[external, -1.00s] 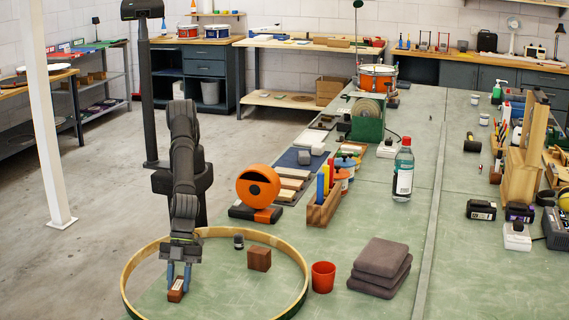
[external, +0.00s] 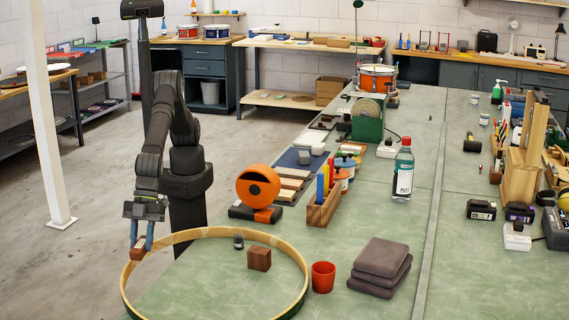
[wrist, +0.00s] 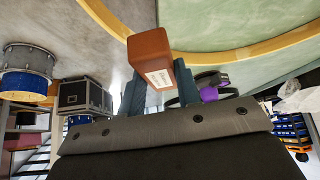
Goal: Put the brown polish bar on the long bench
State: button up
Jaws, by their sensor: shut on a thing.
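The brown polish bar (external: 138,251) is a small reddish-brown block with a white label. My gripper (external: 142,244) is shut on it and holds it up at the left rim of the wooden hoop (external: 300,273). In the wrist view the bar (wrist: 150,56) sits between the fingers, label showing, and grey floor and part of the hoop lie behind it. A long green-topped bench (external: 400,235) fills the middle and right of the external view. I cannot tell whether this is the long bench the task names.
Inside the hoop stand a brown wooden cube (external: 259,259) and a small dark jar (external: 239,242). A red cup (external: 323,276), folded grey cloths (external: 382,267) and an orange round tool (external: 258,187) are nearby. A wood-topped bench (external: 300,44) stands at the back wall.

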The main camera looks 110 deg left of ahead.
jog(key=shift+s+r, duration=0.25)
jog(key=shift+s, duration=0.15)
